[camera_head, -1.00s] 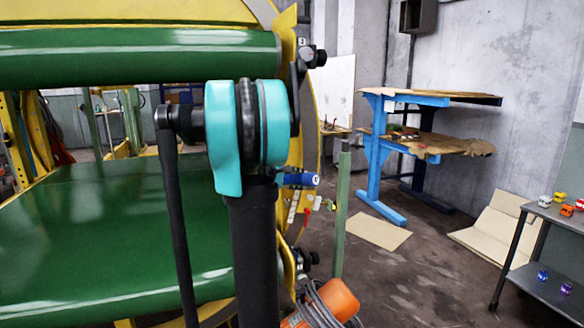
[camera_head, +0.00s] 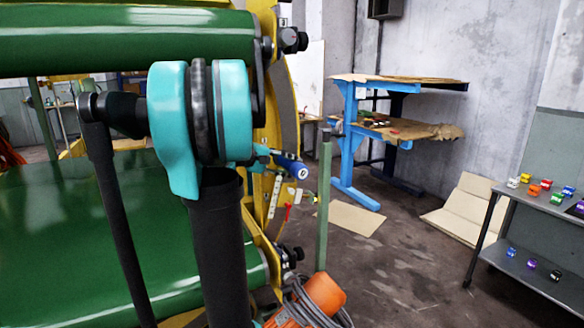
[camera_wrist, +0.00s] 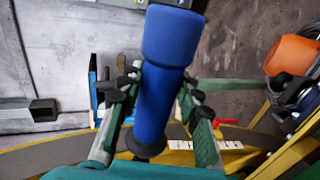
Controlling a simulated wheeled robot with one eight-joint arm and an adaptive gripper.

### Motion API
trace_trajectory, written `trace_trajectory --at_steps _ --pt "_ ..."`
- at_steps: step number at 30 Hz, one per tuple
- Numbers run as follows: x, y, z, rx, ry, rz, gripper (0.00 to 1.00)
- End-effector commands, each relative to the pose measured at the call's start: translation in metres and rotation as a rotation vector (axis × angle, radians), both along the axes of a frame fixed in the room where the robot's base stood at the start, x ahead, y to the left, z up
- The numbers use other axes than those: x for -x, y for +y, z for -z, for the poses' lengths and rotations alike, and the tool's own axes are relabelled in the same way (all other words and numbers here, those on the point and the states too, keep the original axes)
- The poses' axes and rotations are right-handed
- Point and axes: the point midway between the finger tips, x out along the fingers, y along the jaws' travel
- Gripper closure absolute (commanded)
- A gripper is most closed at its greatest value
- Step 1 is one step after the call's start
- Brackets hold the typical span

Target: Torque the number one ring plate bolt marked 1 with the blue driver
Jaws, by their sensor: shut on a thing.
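My gripper (camera_wrist: 160,84) is shut on the blue driver (camera_wrist: 166,45), with one finger on each side of its handle. In the head view, the blue driver (camera_head: 293,168) sticks out to the right past my teal and black arm, beside the yellow ring (camera_head: 283,88). My arm hides much of the gripper there. In the wrist view, the ring's rim (camera_wrist: 55,156) crosses below the driver. I cannot make out a bolt marked 1. Black fittings stand at the ring's upper edge (camera_head: 293,40) and lower edge (camera_head: 290,255).
Green rollers (camera_head: 130,38) lie left of the ring. A green post (camera_head: 323,205) stands close to its right, above an orange machine with grey cable (camera_head: 318,297). A blue workbench (camera_head: 349,140) stands behind. A grey table (camera_head: 520,208) with toy cars is at right. Floor between is mostly clear.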

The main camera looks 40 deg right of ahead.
Motion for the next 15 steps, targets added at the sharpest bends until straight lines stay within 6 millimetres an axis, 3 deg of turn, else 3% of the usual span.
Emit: trace_trajectory --at_steps 15 --pt "-0.041 -0.013 -0.001 0.002 0.0 -0.003 1.0"
